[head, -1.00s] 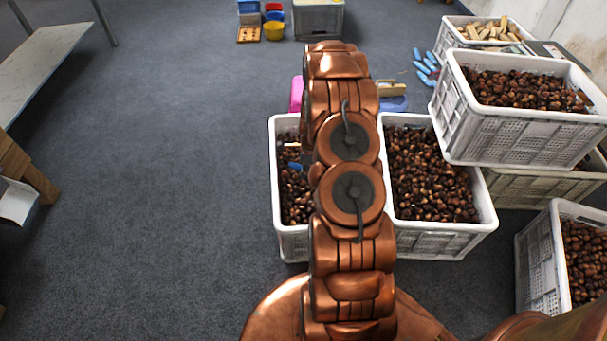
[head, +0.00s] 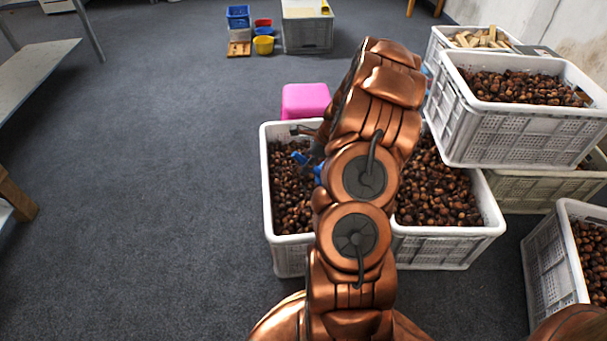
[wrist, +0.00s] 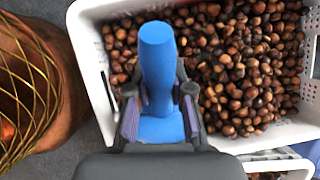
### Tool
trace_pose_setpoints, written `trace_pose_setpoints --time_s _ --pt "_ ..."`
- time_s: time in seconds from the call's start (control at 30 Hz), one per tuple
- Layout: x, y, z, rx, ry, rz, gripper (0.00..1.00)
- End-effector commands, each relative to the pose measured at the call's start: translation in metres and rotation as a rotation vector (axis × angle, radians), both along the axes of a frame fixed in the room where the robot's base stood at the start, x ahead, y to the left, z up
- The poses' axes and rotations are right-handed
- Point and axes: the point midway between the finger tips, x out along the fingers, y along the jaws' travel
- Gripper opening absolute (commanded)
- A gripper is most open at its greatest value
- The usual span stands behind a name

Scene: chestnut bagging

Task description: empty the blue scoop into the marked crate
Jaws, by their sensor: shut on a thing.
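My gripper (wrist: 160,108) is shut on the blue scoop (wrist: 158,60), with a dark finger on each side of it. The scoop is partly hidden by the gripper, and I cannot tell what is in it. In the head view, the blue scoop (head: 300,157) and my gripper (head: 314,158) are over the left front white crate (head: 291,256), which has chestnuts in it. A white crate (wrist: 90,62) of chestnuts lies below the gripper in the wrist view. No mark is clear on any crate, so I cannot tell which is the marked one.
A second chestnut crate (head: 440,248) stands right beside the left one, partly behind my arm. Another crate (head: 500,143) is stacked higher at right, and one (head: 541,262) stands front right. A pink block (head: 305,100) is behind. The floor at left is clear.

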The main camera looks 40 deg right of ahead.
Motion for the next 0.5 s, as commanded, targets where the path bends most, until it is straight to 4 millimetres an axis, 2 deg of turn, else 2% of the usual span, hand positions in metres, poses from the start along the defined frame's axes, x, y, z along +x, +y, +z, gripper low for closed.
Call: trace_pose_setpoints --time_s 0.5 --pt "-0.026 -0.029 0.03 0.193 -0.184 -0.004 0.0"
